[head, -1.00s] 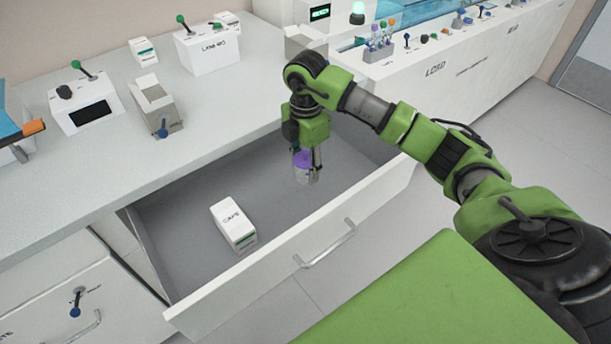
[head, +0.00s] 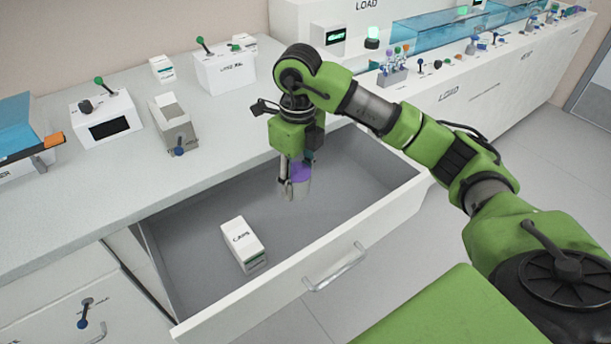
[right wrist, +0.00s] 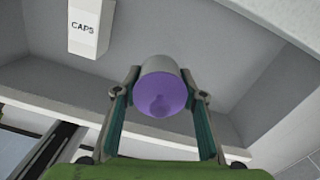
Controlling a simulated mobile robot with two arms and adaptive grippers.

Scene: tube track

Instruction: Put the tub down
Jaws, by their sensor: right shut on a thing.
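The tub is a small grey cylinder with a purple top (head: 300,173). My right gripper (head: 293,182) is shut on the tub and holds it upright, over the open drawer (head: 205,230). In the right wrist view the tub (right wrist: 163,90) sits between the two fingers (right wrist: 160,105), its purple face towards the camera. I cannot tell whether its bottom touches the drawer floor. My left gripper is not in view.
A white box marked CAPS (head: 242,243) lies in the drawer, left of and nearer than the tub. It also shows in the right wrist view (right wrist: 95,28). Drawer floor around the tub is bare. The counter (head: 100,165) above carries several small devices.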

